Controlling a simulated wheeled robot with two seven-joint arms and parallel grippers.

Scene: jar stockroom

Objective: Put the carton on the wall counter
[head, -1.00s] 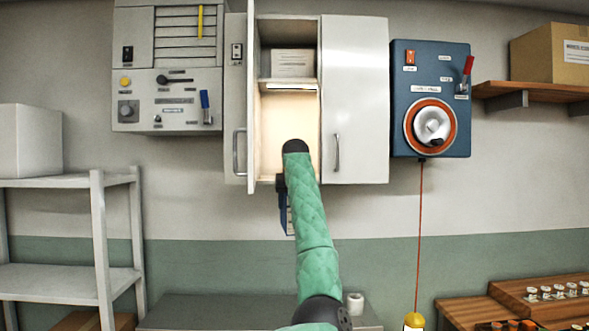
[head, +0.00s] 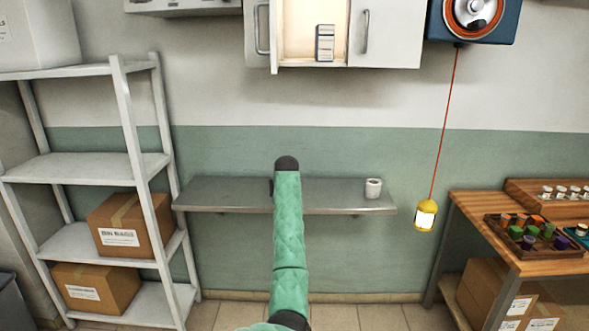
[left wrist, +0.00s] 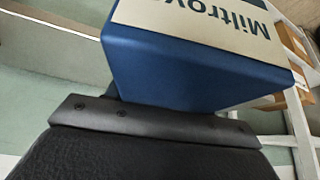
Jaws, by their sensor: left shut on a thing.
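The carton (left wrist: 190,65) is blue with a cream face and dark lettering, part of which reads "Miltro", and it fills the upper middle of the left wrist view. My left gripper (left wrist: 150,122) is shut on it. In the head view my green left arm hides the carton and most of the gripper. The wall counter (head: 230,197) is a narrow grey shelf on the green part of the wall. The arm's dark end overlaps the middle of the counter; whether the carton touches the counter cannot be told. My right gripper is not in view.
A white cup-like item (head: 373,188) stands on the counter's right part; the left part is bare. An open cabinet (head: 385,35) hangs above, holding a small grey item (head: 325,43). A yellow weight (head: 425,215) hangs at right. A rack (head: 140,165) stands left, a wooden bench (head: 480,225) right.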

